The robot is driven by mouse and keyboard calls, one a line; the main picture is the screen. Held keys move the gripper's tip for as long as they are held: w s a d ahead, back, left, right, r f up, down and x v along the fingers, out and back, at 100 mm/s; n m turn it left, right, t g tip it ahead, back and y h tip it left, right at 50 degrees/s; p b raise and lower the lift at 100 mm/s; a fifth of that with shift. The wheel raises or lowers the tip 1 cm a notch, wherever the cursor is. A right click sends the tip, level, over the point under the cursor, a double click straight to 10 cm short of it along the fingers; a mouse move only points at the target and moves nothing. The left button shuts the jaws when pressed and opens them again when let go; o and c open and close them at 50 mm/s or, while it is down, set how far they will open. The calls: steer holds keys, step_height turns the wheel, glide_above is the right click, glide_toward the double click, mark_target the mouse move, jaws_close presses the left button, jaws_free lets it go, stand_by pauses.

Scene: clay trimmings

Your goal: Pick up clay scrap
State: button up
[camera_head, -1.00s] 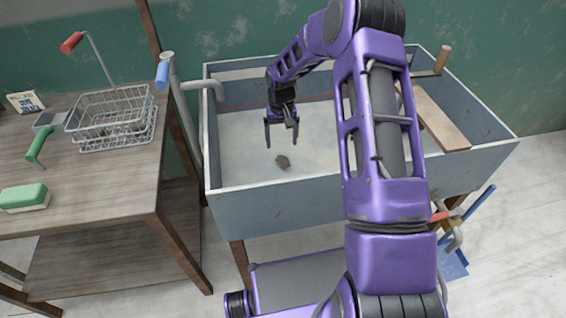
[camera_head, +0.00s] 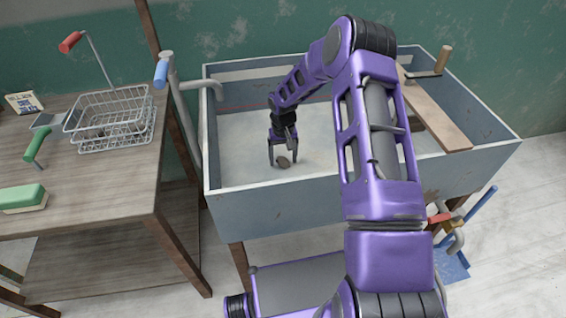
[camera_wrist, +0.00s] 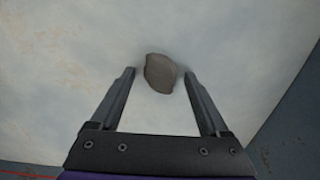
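The clay scrap (camera_head: 284,162) is a small grey-brown lump on the pale floor of the trough-like basin (camera_head: 270,195). In the wrist view the clay scrap (camera_wrist: 160,73) lies just ahead of and between the two fingertips, nearer the right one. My gripper (camera_head: 283,162) is low in the basin at the scrap. In the wrist view my gripper (camera_wrist: 159,73) is open, with a gap on the left of the scrap. I cannot tell whether the right fingertip touches it.
The basin's walls surround my gripper. A wooden board (camera_head: 435,112) lies across the basin's right part. A table (camera_head: 100,190) on the left holds a wire basket (camera_head: 110,120), a green-topped sponge or brush (camera_head: 22,198) and tools. The basin floor around the scrap is clear.

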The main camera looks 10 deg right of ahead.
jaws_close()
steer(key=shift+r, duration=0.1)
